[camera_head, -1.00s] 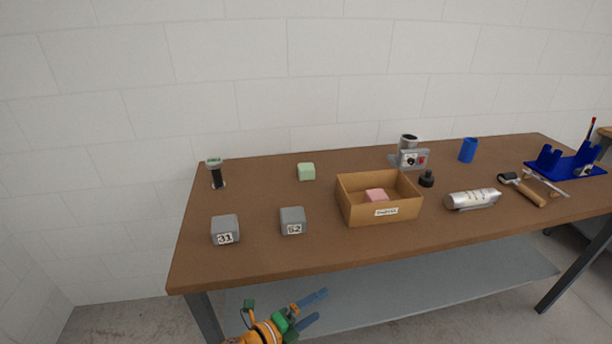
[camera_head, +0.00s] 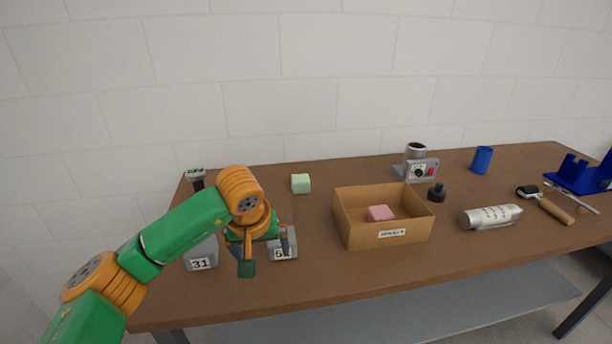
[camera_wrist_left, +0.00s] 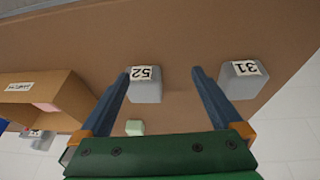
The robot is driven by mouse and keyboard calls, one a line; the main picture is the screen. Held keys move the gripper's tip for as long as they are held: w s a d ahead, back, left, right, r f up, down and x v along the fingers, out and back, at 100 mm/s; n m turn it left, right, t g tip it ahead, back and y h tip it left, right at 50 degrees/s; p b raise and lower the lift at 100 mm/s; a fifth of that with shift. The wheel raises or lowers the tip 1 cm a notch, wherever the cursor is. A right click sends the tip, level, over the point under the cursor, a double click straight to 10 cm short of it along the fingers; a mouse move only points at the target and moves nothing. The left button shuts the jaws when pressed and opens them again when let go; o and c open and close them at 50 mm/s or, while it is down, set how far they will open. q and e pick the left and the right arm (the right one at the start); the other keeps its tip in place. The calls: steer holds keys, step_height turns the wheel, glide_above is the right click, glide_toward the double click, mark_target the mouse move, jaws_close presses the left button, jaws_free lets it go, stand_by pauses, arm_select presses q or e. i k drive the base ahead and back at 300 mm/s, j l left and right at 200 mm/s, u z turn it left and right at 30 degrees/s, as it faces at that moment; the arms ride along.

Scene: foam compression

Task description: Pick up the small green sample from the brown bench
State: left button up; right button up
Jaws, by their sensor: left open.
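The small green sample (camera_head: 301,184) is a pale green block on the brown bench (camera_head: 310,262), toward its back left. It also shows in the left wrist view (camera_wrist_left: 135,127), near the base of the left finger in that picture. My left gripper (camera_head: 266,262) is open and empty, above the front left of the bench, in front of the sample and apart from it. In the head view it partly covers the grey block marked 52 (camera_head: 283,253). In the wrist view that block (camera_wrist_left: 146,86) shows between the open fingers (camera_wrist_left: 160,80). My right gripper is not in view.
A grey block marked 31 (camera_head: 201,257) is left of my gripper. A dark post with a pale top (camera_head: 196,176) stands behind my arm. A cardboard box (camera_head: 384,234) holding a pink block (camera_head: 380,213) is to the right. A silver cylinder (camera_head: 490,217) lies farther right.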

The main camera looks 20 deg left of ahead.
mark_target(300, 184)
steer(key=i, duration=1.15)
